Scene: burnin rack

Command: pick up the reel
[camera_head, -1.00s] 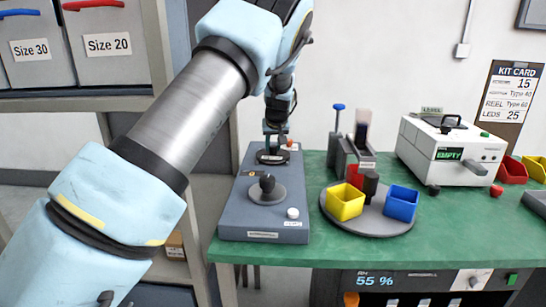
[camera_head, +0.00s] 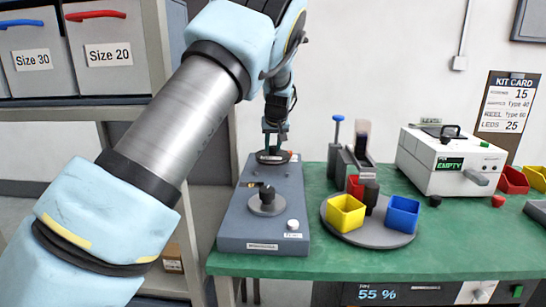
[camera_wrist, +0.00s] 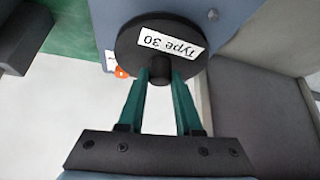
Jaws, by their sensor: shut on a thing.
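The reel is a flat black disc with a short hub and a white "Type 30" label. It fills the top middle of the wrist view (camera_wrist: 142,36) and shows as a dark disc under my gripper in the head view (camera_head: 272,157). My gripper (camera_wrist: 160,76) has its two green fingers shut on the hub. In the head view my gripper (camera_head: 274,141) points down at the far end of the blue-grey fixture (camera_head: 237,228). I cannot tell whether the reel still touches the fixture.
A black knob on a grey disc (camera_head: 267,204) stands on the fixture's near part. To the right are a grey turntable (camera_head: 365,239) with yellow (camera_head: 346,214), blue (camera_head: 402,215) and red bins, and a white tester (camera_head: 450,160) reading EMPTY. A shelf (camera_head: 75,110) stands left.

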